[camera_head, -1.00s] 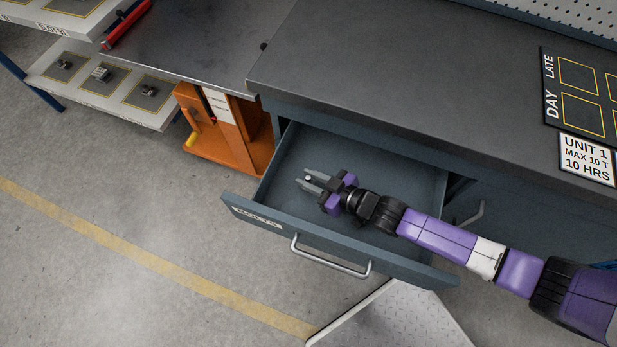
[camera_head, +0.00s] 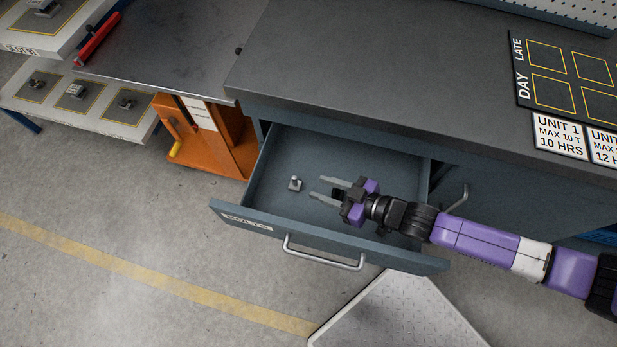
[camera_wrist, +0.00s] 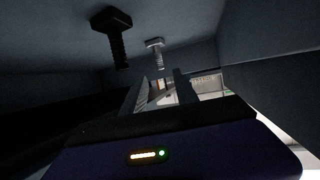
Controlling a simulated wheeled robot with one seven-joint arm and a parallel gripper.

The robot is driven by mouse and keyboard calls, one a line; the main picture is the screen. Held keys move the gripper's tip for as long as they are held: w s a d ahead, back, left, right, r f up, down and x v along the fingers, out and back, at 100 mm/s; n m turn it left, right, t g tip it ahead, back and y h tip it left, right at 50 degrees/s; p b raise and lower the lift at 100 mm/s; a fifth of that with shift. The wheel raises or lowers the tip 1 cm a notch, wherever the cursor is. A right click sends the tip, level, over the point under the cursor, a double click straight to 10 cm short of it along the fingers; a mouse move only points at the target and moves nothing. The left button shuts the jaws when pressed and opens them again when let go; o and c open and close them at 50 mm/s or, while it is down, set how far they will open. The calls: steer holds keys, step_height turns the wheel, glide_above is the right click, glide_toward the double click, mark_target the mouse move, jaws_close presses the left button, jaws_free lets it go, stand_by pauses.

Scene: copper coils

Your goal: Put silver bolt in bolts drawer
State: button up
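The bolts drawer (camera_head: 235,208) is pulled open under the dark workbench, its front labelled BOLTS. The silver bolt (camera_head: 295,184) stands on its head on the drawer floor, shank up, toward the left end. My gripper (camera_head: 318,188) is inside the drawer to the right of the bolt, open and empty, its fingers pointing at the bolt but apart from it. The wrist view appears upside down. There the silver bolt (camera_wrist: 155,52) shows beyond my open fingers (camera_wrist: 160,86), and a dark bolt (camera_wrist: 113,32) stands nearer. In the head view I cannot clearly make out the dark bolt.
The workbench top (camera_head: 370,80) overhangs the drawer's back. The drawer handle (camera_head: 325,255) sticks out in front. An orange stand (camera_head: 212,143) is just left of the drawer. A shelf (camera_head: 60,105) with small metal parts is at far left. Open floor (camera_head: 110,220) lies in front.

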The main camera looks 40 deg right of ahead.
steer(key=shift+v, duration=1.15)
